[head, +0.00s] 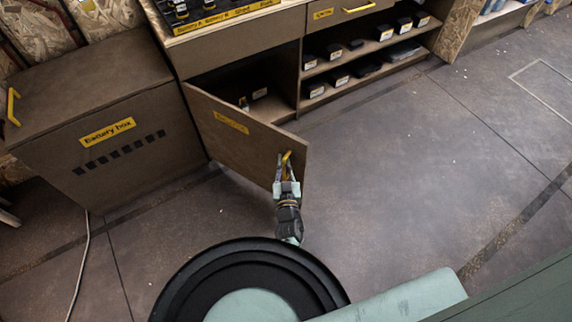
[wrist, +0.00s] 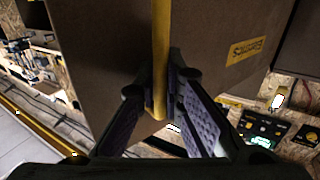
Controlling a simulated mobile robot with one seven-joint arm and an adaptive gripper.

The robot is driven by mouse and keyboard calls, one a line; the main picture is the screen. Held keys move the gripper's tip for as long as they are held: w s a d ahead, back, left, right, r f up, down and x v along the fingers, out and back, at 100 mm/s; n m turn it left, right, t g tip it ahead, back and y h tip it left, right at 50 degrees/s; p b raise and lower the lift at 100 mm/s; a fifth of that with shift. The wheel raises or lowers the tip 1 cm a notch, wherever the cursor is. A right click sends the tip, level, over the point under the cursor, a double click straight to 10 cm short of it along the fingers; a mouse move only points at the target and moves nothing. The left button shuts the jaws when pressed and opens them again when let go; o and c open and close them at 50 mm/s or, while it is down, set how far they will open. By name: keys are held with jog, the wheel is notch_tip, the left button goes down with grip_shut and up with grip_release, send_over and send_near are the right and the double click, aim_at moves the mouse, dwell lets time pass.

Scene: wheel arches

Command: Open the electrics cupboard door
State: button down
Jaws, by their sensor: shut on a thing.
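The electrics cupboard door (head: 235,135) is brown with a yellow label and stands partly open, swung out from the low cabinet on its left-side hinge. Its yellow handle (head: 286,160) is near the free edge. My gripper (head: 286,180) is shut on this handle. In the wrist view my two fingers (wrist: 172,90) pinch the yellow handle (wrist: 160,50) from both sides, with the door (wrist: 215,30) behind it. Part of the cupboard's inside (head: 265,85) shows above the door; the lower inside is hidden by the door.
A brown battery box (head: 95,120) stands left of the door, close to its hinge side. Shelves with several dark items (head: 365,68) are to the right. The floor (head: 400,170) in front and to the right is clear. A pale cable (head: 80,265) lies at the lower left.

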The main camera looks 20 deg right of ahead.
jog(key=shift+s+d, duration=0.1)
jog(key=shift+s, duration=0.2)
jog(key=c, duration=1.7)
grip_release()
jog(key=shift+w, duration=0.1)
jog(key=shift+w, duration=0.1)
